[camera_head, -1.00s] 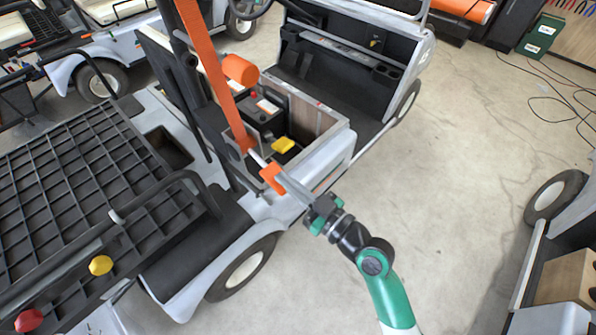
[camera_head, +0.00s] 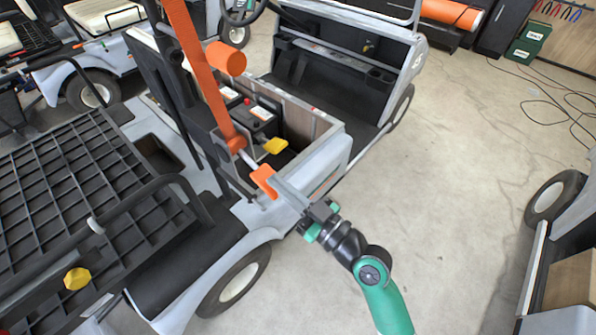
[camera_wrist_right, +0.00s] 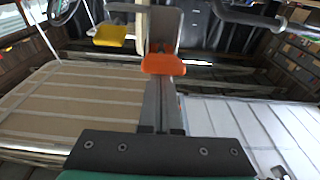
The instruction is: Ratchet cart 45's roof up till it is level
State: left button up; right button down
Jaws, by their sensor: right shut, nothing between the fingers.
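My right gripper (camera_head: 277,184) is shut and empty, its long grey fingers reaching up-left to an orange handle grip (camera_head: 263,181). In the right wrist view the grip (camera_wrist_right: 163,64) lies across the fingertips (camera_wrist_right: 160,82); I cannot tell whether they touch. The grip sits on a short pale rod from the orange ratchet hub (camera_head: 237,144), beside the cart's dark upright. An orange strap or bar (camera_head: 197,70) runs up from there out of view, with an orange cylinder (camera_head: 226,58) beside it. The cart (camera_head: 340,150) is pale grey; its roof and number are not seen. My left gripper is not in view.
A yellow handle (camera_head: 276,146) and a black box with a red knob (camera_head: 260,112) sit in the open bay near the hub. A black grid deck (camera_head: 70,190) lies left. Another cart (camera_head: 560,215) stands right, with clear concrete floor (camera_head: 460,170) between.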

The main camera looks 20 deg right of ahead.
jog(key=s+d+r+p, duration=0.3)
jog(key=s+d, duration=0.1)
jog(key=s, duration=0.6)
jog(key=shift+d, duration=0.4)
